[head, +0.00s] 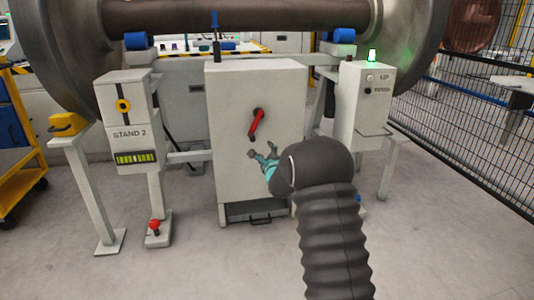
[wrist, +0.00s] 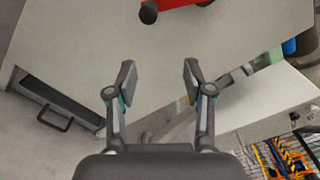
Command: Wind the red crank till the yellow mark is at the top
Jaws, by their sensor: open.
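The red crank (head: 256,124) is on the front of a grey cabinet (head: 228,150). I cannot make out a yellow mark on the crank.
A STAND 2 box (head: 128,125) with a yellow-ringed black dial stands to the left. A control box (head: 364,100) with a green lamp stands to the right. A wheelset axle (head: 240,15) spans above. A drawer handle (wrist: 55,118) shows low on the cabinet.

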